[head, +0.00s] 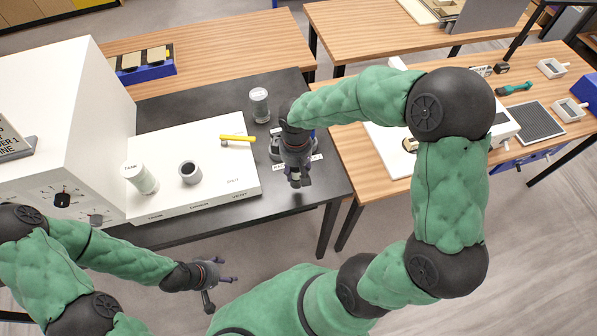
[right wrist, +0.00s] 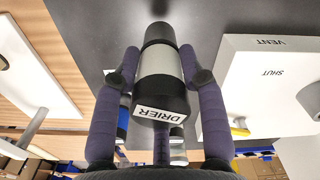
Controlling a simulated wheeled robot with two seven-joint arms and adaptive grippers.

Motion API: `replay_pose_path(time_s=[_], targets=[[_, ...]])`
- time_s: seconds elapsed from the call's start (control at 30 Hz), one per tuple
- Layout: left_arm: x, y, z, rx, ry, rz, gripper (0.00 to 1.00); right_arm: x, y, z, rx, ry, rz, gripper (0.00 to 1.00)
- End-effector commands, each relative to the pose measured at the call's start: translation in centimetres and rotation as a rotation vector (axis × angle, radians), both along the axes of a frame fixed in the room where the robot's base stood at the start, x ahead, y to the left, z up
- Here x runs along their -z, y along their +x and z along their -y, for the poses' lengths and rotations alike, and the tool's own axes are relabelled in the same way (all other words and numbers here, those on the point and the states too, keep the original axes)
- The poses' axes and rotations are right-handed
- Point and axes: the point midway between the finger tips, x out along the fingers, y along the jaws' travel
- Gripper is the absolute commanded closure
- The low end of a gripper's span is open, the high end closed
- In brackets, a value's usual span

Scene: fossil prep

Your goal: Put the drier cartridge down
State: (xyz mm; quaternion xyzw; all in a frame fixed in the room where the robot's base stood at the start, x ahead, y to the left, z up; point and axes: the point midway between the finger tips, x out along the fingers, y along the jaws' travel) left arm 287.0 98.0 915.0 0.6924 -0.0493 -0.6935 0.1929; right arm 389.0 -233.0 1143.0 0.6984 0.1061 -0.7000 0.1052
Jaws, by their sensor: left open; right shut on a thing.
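The drier cartridge (right wrist: 161,72) is a dark cylinder with a pale grey band and a white DRIER label. In the right wrist view it sits between the fingers of my right gripper (right wrist: 160,78), which is shut on it. In the head view my right gripper (head: 297,172) is over the right part of the black bench top (head: 290,205), right of the white panel; it largely hides the cartridge there. I cannot tell whether the cartridge touches the bench. My left gripper (head: 207,276) is open and empty, in front of the bench.
The white panel (head: 222,180) carries a white TANK cylinder (head: 141,178), a grey cup-like fitting (head: 190,172) and a yellow handle (head: 237,138). A grey jar (head: 260,104) stands behind it on the bench. A wooden table (head: 350,160) lies to the right.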

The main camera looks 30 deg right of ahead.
Motion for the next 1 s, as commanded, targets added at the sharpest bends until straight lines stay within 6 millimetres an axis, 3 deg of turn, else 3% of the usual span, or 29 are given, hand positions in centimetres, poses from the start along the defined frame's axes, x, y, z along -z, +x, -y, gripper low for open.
replay_pose_path(time_s=[0.27,0.53,0.93,0.97,1.0], targets=[[-0.1,0.0,0.0,0.000,0.000,0.000,0.31,1.4,0.7,1.0,0.002,-0.001,-0.001,1.00],[-0.4,0.0,0.0,0.000,0.000,0.000,0.31,4.7,0.9,1.3,0.001,0.001,-0.001,1.00],[0.1,0.0,0.0,0.000,0.000,0.000,0.31,5.3,1.0,1.3,0.000,0.000,0.002,1.00],[0.1,0.0,0.0,0.000,0.000,0.000,0.31,5.4,1.0,1.3,0.000,0.000,0.001,0.55],[0.0,0.0,0.0,0.000,0.000,0.000,0.31,5.3,1.0,1.3,0.000,0.000,0.001,0.44]])
